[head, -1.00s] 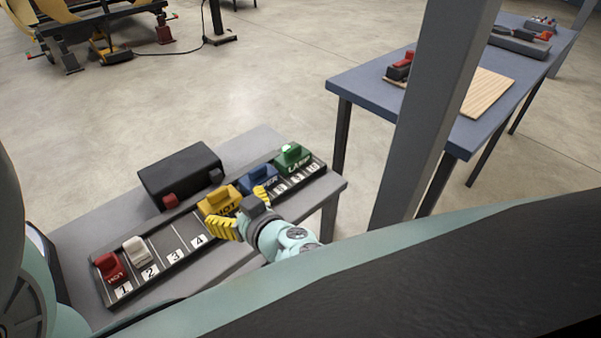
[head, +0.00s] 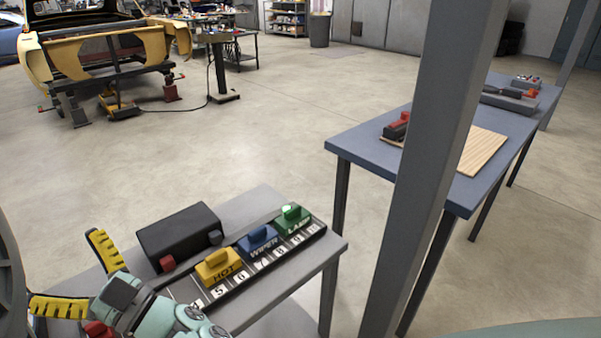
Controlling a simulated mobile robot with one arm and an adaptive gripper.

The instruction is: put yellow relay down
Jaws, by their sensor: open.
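The yellow relay (head: 219,269), marked HOT, sits upright in the numbered rack (head: 312,236) on the grey table. It stands left of the blue relay (head: 258,241), marked WIPER, and the green relay (head: 293,218), marked LAMP. My gripper (head: 64,268) is at the lower left, with its yellow fingers spread wide and nothing between them. It is apart from the yellow relay, to its left. A bit of a red relay (head: 97,329) shows beside my gripper. The left part of the rack is mostly hidden by my gripper.
A black box (head: 180,236) with a red part stands behind the rack. A grey post (head: 437,150) rises on the right. Behind it, a blue table (head: 375,153) carries a wooden board (head: 483,152) and several parts. The floor between the tables is open.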

